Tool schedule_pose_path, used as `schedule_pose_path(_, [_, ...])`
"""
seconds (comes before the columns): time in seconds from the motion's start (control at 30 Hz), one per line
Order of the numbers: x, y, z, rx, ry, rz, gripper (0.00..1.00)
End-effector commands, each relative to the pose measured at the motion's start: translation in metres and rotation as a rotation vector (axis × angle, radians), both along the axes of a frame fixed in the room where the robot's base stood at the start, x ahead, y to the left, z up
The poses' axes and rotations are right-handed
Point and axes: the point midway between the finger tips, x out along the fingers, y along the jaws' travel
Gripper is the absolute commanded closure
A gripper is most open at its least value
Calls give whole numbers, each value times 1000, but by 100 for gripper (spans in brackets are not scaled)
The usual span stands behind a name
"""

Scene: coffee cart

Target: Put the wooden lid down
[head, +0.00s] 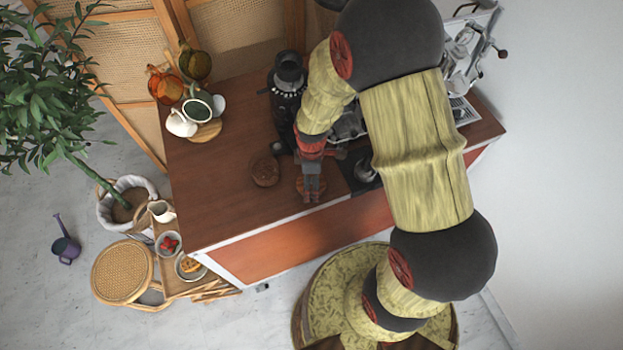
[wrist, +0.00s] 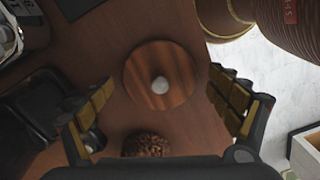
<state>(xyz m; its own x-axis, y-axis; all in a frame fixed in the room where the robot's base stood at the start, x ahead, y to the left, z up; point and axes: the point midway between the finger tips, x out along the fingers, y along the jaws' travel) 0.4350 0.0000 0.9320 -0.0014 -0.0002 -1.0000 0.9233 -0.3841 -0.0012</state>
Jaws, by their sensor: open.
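The wooden lid (wrist: 139,81) is a round, striped brown disc with a pale knob in its middle. In the wrist view it appears flat on the brown counter (wrist: 120,37). In the head view the lid (head: 322,184) shows partly from under my gripper (head: 311,197), near the counter's front edge. My gripper, also in the wrist view (wrist: 160,88), is open, with its fingers spread on either side of the lid and apart from it. A round container of dark brown contents (head: 265,171) stands left of my gripper; it also shows in the wrist view (wrist: 145,145).
A dark grinder (head: 288,78) stands behind my gripper. Cups and a pot (head: 197,108) stand at the counter's back left. A black tray (wrist: 32,103) lies left of the lid in the wrist view. The counter's left part is clear.

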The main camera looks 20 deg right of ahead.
Motion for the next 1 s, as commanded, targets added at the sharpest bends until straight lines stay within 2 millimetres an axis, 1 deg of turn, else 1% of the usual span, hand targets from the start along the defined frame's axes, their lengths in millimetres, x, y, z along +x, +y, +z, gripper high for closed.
schedule_pose_path(0.17, [0,0,4,0,0,0,9])
schedule_pose_path(0.27, [1,0,14,0,-2,0,9])
schedule_pose_path(0.37, [1,0,33,0,-4,0,9])
schedule_pose_path(0.6, [1,0,83,0,-4,0,9])
schedule_pose_path(0.7, [1,0,99,0,-3,0,9])
schedule_pose_path(0.8, [1,0,112,0,-2,0,9])
schedule_pose_path(0.97, [0,0,125,0,-4,-8,9])
schedule_pose_path(1.0, [0,0,131,0,-13,-22,9])
